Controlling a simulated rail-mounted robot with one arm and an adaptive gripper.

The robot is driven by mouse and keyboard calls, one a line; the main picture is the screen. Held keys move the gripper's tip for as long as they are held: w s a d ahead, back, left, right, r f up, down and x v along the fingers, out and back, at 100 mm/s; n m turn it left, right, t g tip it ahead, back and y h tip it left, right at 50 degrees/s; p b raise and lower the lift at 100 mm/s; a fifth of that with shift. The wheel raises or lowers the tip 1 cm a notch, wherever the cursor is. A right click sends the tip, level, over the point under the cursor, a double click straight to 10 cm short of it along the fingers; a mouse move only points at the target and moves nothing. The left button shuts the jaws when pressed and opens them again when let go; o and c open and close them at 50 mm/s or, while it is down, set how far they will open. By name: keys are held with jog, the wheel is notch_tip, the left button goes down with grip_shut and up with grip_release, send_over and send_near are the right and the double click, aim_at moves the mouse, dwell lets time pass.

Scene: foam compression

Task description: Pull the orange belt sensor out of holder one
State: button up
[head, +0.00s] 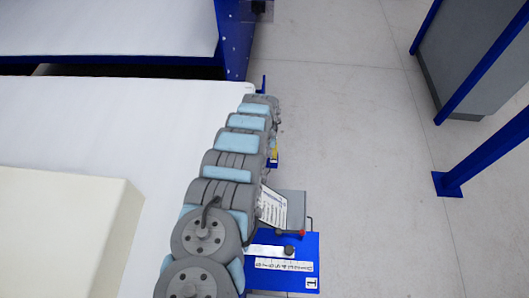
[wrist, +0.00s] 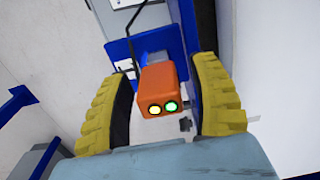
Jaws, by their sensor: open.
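The orange belt sensor (wrist: 161,92) is a small block in the middle of the wrist view, with one yellow and one green light on the face toward me. My gripper (wrist: 156,70) is open, its yellow-and-black fingers to the left and right of the sensor, with a visible gap on each side. Behind the sensor is a blue plate (wrist: 172,38) with a grey part; how the sensor sits in its holder is mostly hidden. In the head view my arm hides the sensor, and only a small yellow patch shows beside the arm.
A white conveyor surface (head: 110,125) and a cream foam block (head: 60,235) lie left. Open floor (head: 350,130) is right, with a blue post (head: 487,153).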

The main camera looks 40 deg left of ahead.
dwell(0.4)
grip_shut()
jog(key=shift+r+p, duration=2.65)
jog(key=shift+r, duration=0.4)
